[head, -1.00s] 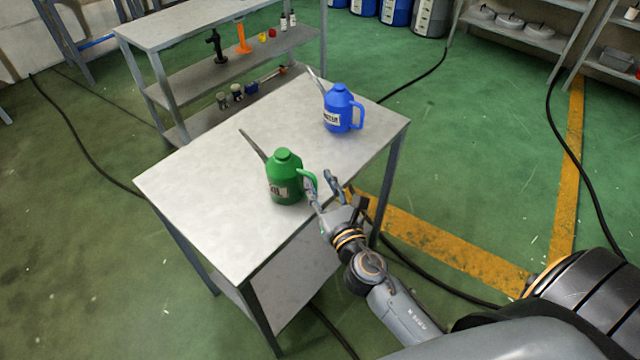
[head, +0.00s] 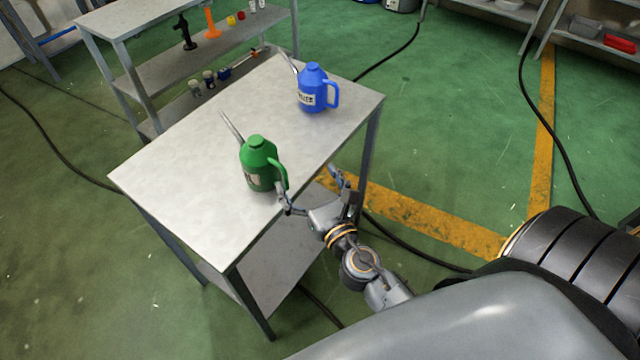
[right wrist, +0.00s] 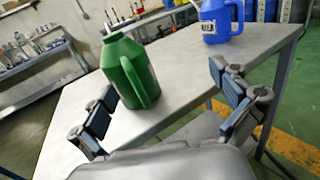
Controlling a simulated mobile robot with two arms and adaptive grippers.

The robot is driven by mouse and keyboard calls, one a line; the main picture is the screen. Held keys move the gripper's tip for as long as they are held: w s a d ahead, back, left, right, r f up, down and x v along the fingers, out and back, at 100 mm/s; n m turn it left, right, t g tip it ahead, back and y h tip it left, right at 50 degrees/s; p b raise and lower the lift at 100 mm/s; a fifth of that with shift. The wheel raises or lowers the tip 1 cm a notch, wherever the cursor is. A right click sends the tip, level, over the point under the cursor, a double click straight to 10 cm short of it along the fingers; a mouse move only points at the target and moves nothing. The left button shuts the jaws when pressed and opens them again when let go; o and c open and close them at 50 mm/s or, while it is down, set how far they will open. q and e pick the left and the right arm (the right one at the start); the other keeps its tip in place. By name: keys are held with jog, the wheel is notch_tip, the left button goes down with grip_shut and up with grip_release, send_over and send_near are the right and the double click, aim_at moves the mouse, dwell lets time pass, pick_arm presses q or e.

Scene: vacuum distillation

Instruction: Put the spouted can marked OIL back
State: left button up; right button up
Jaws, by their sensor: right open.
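A green spouted can (head: 259,165) stands upright on the grey metal table (head: 180,170), near its right edge. Its long thin spout points up and left, and its handle faces my right gripper. Its label is too small to read surely. My right gripper (head: 309,180) is open and empty at the table's edge, just right of the handle. In the right wrist view the green can (right wrist: 127,75) stands beyond the left finger of the spread gripper (right wrist: 163,82); I cannot tell whether that finger touches it. My left gripper is out of view.
A blue spouted can (head: 312,92) with a white label stands farther back on the same table. A metal shelf rack (head: 185,65) with small bottles and tools is behind it. Black cables lie on the green floor. The table's front half is clear.

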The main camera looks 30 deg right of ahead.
jog(key=s, duration=0.8)
jog(key=shift+a, duration=0.35)
jog(key=s+d+f+m+g, duration=0.1)
jog(key=s+f+m+g, duration=0.2)
jog(key=f, duration=0.8)
jog(key=s+f+m+g, duration=0.25)
jog(key=f+m, duration=0.35)
jog(key=f, duration=0.4)
jog(key=s+d+f+m+g, duration=0.1)
jog(key=f+m+g, duration=0.25)
jog(key=f, duration=0.75)
jog(key=s+f+m+g+y, duration=0.1)
jog(key=s+f+m+g, duration=0.7)
jog(key=s+f+m, duration=1.2)
jog(key=s, duration=0.4)
jog(key=shift+s+a+f+y, duration=0.15)
jog(key=shift+s+a+y, duration=0.05)
jog(key=shift+a+y, duration=0.1)
